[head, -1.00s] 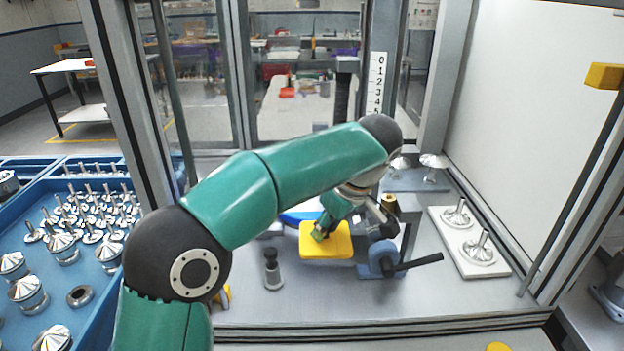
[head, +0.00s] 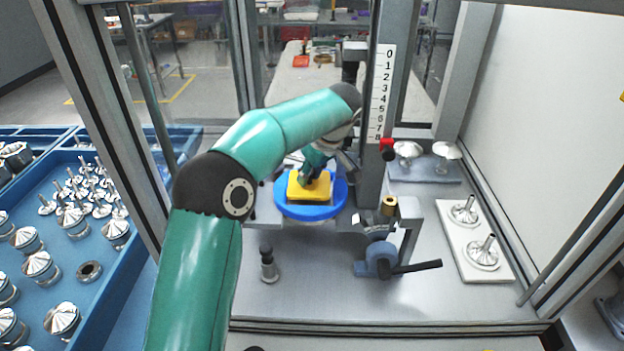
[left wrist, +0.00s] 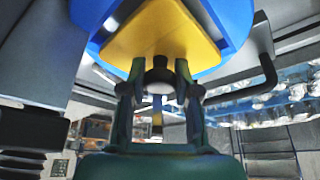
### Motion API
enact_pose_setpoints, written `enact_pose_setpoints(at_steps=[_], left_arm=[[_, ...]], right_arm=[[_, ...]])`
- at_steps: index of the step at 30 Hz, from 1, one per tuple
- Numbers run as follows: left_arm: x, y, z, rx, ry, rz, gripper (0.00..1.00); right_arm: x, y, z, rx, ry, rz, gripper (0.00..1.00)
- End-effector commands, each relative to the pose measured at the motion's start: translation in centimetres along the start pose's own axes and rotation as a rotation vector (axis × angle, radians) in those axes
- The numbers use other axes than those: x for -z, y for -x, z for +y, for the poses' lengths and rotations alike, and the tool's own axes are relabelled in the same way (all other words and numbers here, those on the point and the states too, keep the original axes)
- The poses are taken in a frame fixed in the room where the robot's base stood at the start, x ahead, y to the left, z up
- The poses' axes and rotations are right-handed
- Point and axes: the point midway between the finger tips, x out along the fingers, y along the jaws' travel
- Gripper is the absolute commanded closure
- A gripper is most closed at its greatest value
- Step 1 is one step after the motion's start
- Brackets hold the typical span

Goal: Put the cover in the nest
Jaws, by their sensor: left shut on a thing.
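The cover is a yellow, rounded square plate (head: 310,190) with a dark knob. It lies over the round blue nest (head: 325,211) in the middle of the fixture in the head view. I cannot tell whether it rests in the nest or hovers just above it. My left gripper (head: 314,172) is above the cover. In the left wrist view my left gripper (left wrist: 158,80) is shut on the knob of the yellow cover (left wrist: 165,35), with the blue nest (left wrist: 236,18) behind it. My right gripper is not in view.
A grey column with a number scale (head: 382,90) stands right behind the nest. A blue clamp with a black lever (head: 383,262) is at its front right. A small dark-topped post (head: 268,264) stands at the front. A white plate (head: 462,262) with metal parts lies right.

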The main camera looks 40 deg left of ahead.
Motion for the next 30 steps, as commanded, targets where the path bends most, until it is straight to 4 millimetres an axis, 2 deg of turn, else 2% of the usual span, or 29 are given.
enact_pose_setpoints(at_steps=[1,3,15,16,20,30], left_arm=[[-0.73,-1.27,0.16,-0.001,-0.004,0.000,1.00],[-1.18,-1.91,0.32,-0.002,-0.007,0.000,1.00],[-1.58,-2.16,0.66,-0.004,-0.013,0.000,1.00],[-1.57,-2.08,0.67,-0.004,-0.014,-0.001,0.66],[-1.57,-2.03,0.69,-0.004,-0.014,-0.001,0.44],[-1.50,-1.81,0.71,-0.005,-0.014,0.000,0.44]], right_arm=[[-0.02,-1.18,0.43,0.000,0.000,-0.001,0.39],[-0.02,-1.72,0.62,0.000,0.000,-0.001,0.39],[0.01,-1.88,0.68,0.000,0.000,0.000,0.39],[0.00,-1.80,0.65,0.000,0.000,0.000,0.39],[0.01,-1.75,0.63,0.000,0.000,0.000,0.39],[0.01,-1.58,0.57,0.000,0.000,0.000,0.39]])
